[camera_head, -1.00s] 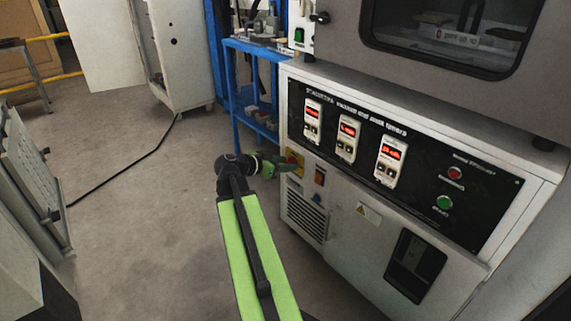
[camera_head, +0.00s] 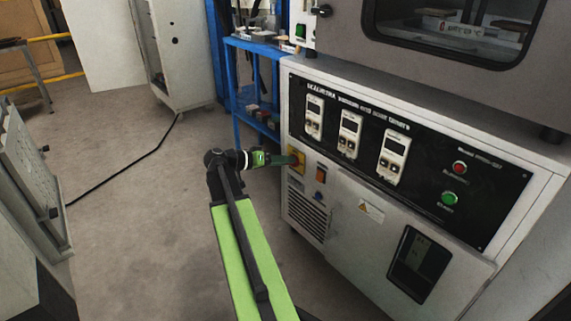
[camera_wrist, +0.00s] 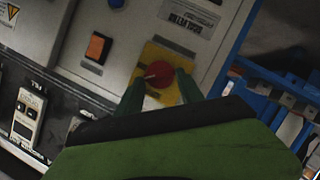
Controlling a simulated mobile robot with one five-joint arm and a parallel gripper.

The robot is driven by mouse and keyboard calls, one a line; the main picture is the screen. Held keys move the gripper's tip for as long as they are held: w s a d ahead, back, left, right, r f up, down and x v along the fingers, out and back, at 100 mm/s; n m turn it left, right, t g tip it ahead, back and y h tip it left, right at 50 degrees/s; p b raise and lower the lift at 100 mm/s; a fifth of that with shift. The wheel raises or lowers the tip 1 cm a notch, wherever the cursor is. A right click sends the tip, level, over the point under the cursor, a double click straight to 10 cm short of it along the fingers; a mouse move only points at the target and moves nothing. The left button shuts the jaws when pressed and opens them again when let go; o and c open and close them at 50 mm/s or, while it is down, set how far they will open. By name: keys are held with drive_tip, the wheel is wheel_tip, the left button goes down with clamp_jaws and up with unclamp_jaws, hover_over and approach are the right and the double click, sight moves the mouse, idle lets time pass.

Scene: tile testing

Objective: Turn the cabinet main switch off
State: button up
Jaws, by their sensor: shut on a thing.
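The cabinet (camera_head: 345,225) stands at the right in the head view. Its main switch is a red knob on a yellow plate (camera_head: 297,168), low on the left of the front. In the wrist view the red knob (camera_wrist: 159,74) sits between my two green fingers, with the yellow plate (camera_wrist: 158,54) around it. My gripper (camera_head: 290,160) reaches the switch from the left and is shut on the red knob. In the head view the fingers hide most of the knob. The three displays (camera_head: 350,126) on the black panel are dark.
An orange rocker switch (camera_head: 321,174) is right beside the yellow plate, and a blue knob (camera_head: 318,196) is below it. A blue shelf frame (camera_head: 236,95) stands behind my gripper. A black cable (camera_head: 125,165) lies on the otherwise open floor at the left.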

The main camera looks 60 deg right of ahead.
drive_tip(key=shift+f+n+g+b, duration=0.25)
drive_tip(key=shift+n+g+b, duration=0.45)
drive_tip(key=shift+n, duration=0.2)
drive_tip(key=o, duration=1.4)
drive_tip(key=shift+r, duration=0.1)
drive_tip(key=shift+w, duration=0.1)
drive_tip(key=shift+p+v, duration=1.9)
drive_tip(key=shift+v, duration=6.75)
